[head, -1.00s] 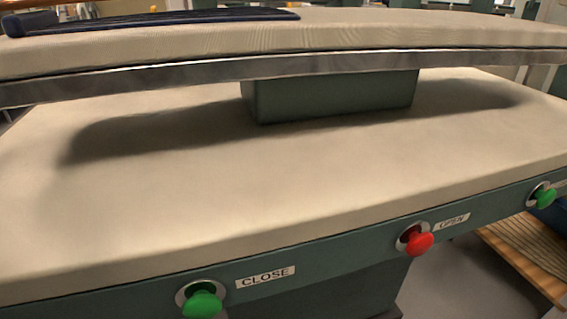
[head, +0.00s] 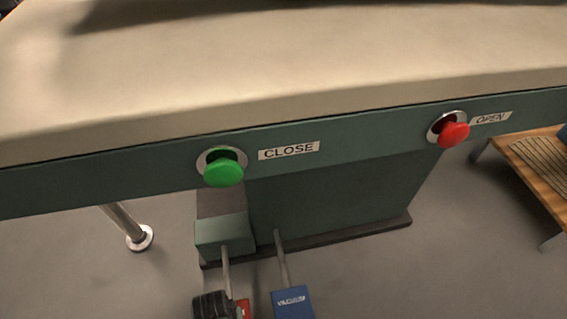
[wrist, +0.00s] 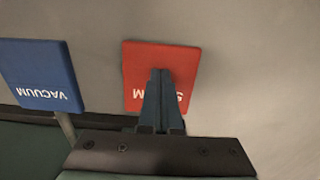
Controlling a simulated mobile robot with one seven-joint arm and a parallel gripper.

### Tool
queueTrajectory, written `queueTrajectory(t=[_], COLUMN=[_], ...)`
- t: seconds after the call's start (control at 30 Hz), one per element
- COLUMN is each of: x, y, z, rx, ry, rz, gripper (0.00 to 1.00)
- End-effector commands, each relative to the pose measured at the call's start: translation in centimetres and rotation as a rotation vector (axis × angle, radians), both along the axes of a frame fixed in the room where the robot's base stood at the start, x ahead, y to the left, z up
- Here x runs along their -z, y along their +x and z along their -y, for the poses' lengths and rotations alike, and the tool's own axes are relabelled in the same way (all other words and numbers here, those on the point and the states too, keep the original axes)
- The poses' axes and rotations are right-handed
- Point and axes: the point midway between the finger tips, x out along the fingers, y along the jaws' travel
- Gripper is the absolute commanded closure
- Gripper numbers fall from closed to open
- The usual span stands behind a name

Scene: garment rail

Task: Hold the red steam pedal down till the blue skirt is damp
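The red steam pedal (wrist: 185,58) lies low near the floor, its lettering partly hidden behind my fingers in the wrist view. A small red piece of it (head: 243,308) shows at the bottom of the head view, beside my gripper's dark body. My gripper (wrist: 160,72) has its two fingers together with nothing between them, and their tips overlap the pedal's face. I cannot tell whether they touch it or whether it is pressed down. The blue skirt is not recognisable in either current view.
The blue vacuum pedal (wrist: 40,75) stands just left of the red one in the wrist view and right in the head view (head: 293,303). Above are the press table (head: 300,60), green CLOSE button (head: 223,173) and red OPEN button (head: 453,134). A wooden bench (head: 535,170) is at right.

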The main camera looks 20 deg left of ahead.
Motion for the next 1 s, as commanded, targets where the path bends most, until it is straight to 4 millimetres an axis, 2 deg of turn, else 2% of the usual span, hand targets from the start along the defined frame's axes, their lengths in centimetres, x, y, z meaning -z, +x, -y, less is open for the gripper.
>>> queueTrajectory(t=[0.53,1.0], x=[3.7,3.4], y=[-0.1,-0.2], z=[0.1,0.1], rx=[0.001,0.0], ry=[-0.001,-0.003], rz=[-0.002,-0.005], gripper=[1.0,1.0])
